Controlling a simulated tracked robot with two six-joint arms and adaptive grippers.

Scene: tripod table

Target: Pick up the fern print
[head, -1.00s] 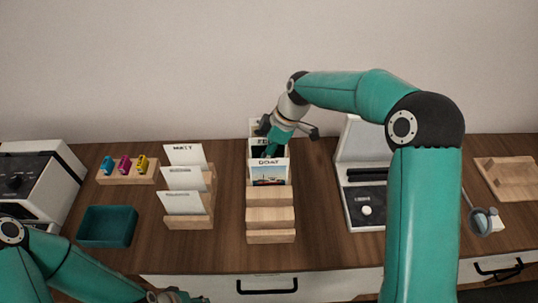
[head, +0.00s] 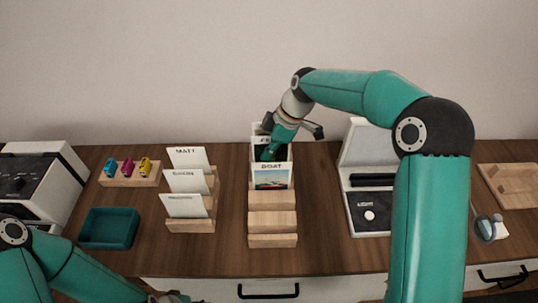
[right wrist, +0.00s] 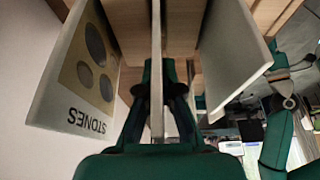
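The fern print (head: 260,153) stands in the wooden stepped rack, behind the BOAT print (head: 271,177). Only its top shows in the head view, with most of its title hidden by my gripper. My right gripper (head: 268,153) reaches down onto it. In the right wrist view a thin card, the fern print (right wrist: 157,35), is edge-on between the fingers of my right gripper (right wrist: 158,78), whose tips look closed against both faces. The STONES print (right wrist: 88,65) is left of it there, and another print (right wrist: 235,50) right. My left gripper (head: 172,298) is cut off at the bottom edge.
The rack's front slots (head: 272,220) are empty. A second rack (head: 191,225) with several cards stands to the left. A teal tray (head: 109,228), a small wooden holder (head: 130,175) and an open grey case (head: 370,195) also stand on the table.

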